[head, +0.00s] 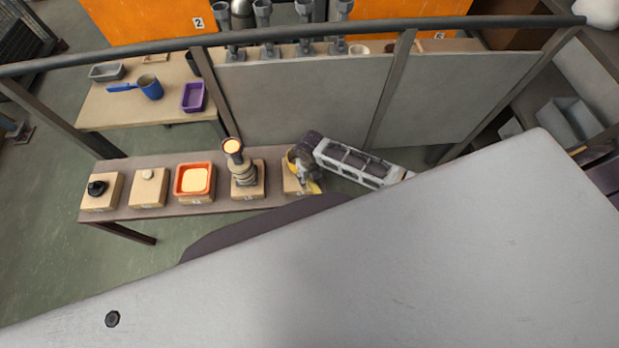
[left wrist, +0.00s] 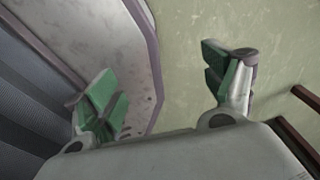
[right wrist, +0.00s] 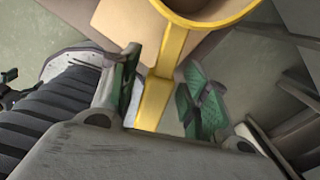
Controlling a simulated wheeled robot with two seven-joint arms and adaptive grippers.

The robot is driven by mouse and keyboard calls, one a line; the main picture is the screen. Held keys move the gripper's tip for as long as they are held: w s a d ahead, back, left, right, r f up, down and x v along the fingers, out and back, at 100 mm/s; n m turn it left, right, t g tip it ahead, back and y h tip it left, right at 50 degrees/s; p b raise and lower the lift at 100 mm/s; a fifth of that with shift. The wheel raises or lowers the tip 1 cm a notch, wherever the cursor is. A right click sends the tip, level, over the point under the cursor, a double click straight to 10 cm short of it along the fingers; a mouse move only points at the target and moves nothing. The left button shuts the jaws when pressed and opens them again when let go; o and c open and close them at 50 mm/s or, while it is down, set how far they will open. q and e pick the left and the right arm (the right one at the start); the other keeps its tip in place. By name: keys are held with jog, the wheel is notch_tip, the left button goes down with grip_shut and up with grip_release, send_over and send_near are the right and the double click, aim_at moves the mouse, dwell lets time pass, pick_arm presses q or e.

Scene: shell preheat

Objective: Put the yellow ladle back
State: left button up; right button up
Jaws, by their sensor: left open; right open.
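The yellow ladle (head: 314,187) is at the rightmost wooden block (head: 290,186) on the narrow bench, partly hidden by my right gripper (head: 304,166). In the right wrist view the ladle's handle (right wrist: 172,52) runs down between the fingers of my right gripper (right wrist: 160,95), and its round bowl lies beyond them over the block. My right gripper is open around the handle. My left gripper (left wrist: 170,80) is open and empty, with floor and parts of my own body around it. It does not show in the head view.
The narrow bench (head: 136,212) also carries blocks with a black item (head: 97,188), an orange tray (head: 194,180) and a stacked burner-like device (head: 242,170). Behind it are a grey panel fence (head: 300,100) and a table with a blue ladle (head: 148,88) and a purple tray (head: 193,97).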

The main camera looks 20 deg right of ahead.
jog(key=shift+r, duration=0.5)
pick_arm(q)
jog(key=shift+s+d+r+p, duration=0.2)
jog(key=shift+d+r+p, duration=0.2)
jog(key=shift+d, duration=0.15)
pick_arm(e)
notch_tip(320, 180, up, 11)
jog(key=shift+s, duration=0.15)
pick_arm(q)
jog(key=shift+d, duration=0.3)
jog(key=shift+a, duration=0.1)
